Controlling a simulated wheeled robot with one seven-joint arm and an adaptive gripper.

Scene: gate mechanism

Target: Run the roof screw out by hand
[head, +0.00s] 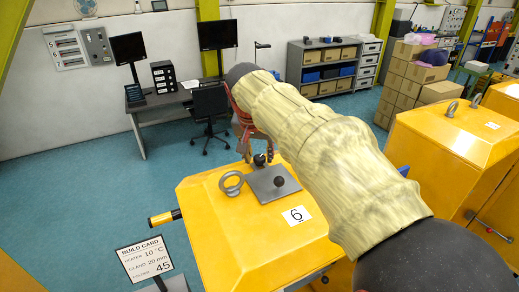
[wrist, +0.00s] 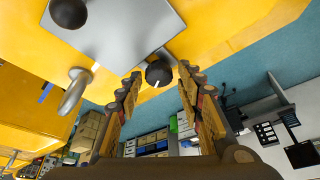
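A yellow housing (head: 235,228) labelled 6 carries a grey plate (head: 265,190) on its sloping roof. A black knob (head: 279,181) stands on the plate. A second dark round knob (head: 259,160) sits at the plate's far edge; in the wrist view it (wrist: 158,73) shows a white mark and a short rod towards the plate. I take this knob to be the roof screw's. My gripper (head: 250,146) is just above it, partly hidden by my arm. In the wrist view my gripper (wrist: 160,82) is open, with the knob between its fingertips; contact cannot be told.
A metal lifting ring (head: 231,183) stands beside the plate. A yellow-and-black handle (head: 165,217) sticks out left of the housing. A build card stand (head: 146,258) is at front left. Another yellow housing (head: 450,150) stands right. Blue floor (head: 80,190) is clear at left.

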